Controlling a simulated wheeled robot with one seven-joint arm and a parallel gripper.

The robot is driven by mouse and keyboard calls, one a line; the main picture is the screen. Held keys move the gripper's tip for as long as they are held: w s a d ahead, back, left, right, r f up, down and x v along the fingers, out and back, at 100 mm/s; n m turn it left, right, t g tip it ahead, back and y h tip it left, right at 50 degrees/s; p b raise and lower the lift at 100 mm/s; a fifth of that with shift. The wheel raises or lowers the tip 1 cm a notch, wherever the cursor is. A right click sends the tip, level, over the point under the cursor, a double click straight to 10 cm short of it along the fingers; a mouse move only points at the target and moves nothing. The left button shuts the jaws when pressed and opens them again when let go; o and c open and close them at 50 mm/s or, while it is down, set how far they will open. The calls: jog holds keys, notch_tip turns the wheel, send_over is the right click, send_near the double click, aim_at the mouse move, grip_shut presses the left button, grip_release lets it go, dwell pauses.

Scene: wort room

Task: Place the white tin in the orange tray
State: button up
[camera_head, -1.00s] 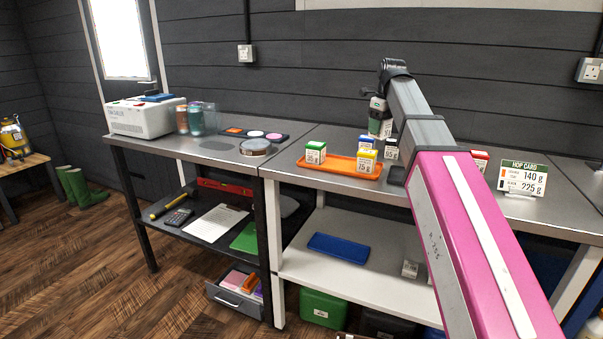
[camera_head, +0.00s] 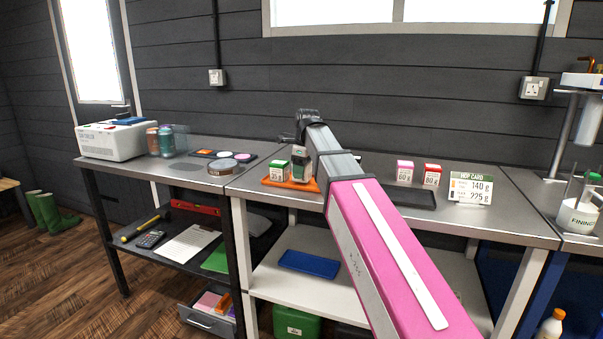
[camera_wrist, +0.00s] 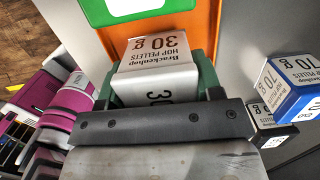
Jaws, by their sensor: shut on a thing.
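My gripper (camera_head: 301,160) is shut on the white tin, which bears "30 g hop pellets" in the wrist view (camera_wrist: 155,60). The tin's lower end is hidden by the tin itself there. In the head view the held tin (camera_head: 301,166) is small and partly covered by my arm. It is over or at the right part of the orange tray (camera_head: 270,183); I cannot tell whether it touches. The tray also shows in the wrist view (camera_wrist: 205,30). A green-and-white box (camera_head: 277,172) stands in the tray, left of the held tin.
A blue "70 g" box (camera_wrist: 298,85) and a black box (camera_wrist: 268,122) stand right of the gripper in the wrist view. Pink (camera_head: 404,172) and red (camera_head: 432,176) boxes and the hop card (camera_head: 470,188) stand farther right. A dark flat tray (camera_head: 415,198) lies beside my arm.

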jog(key=shift+f, duration=0.5)
jog(key=shift+f, duration=0.1)
jog(key=o, duration=1.1)
jog(key=shift+c, duration=0.2)
jog(key=r, duration=0.4)
jog(key=d+r, duration=0.1)
jog(key=r, duration=0.7)
jog(key=shift+s+d+r, duration=0.1)
jog(key=shift+s+d, duration=0.15)
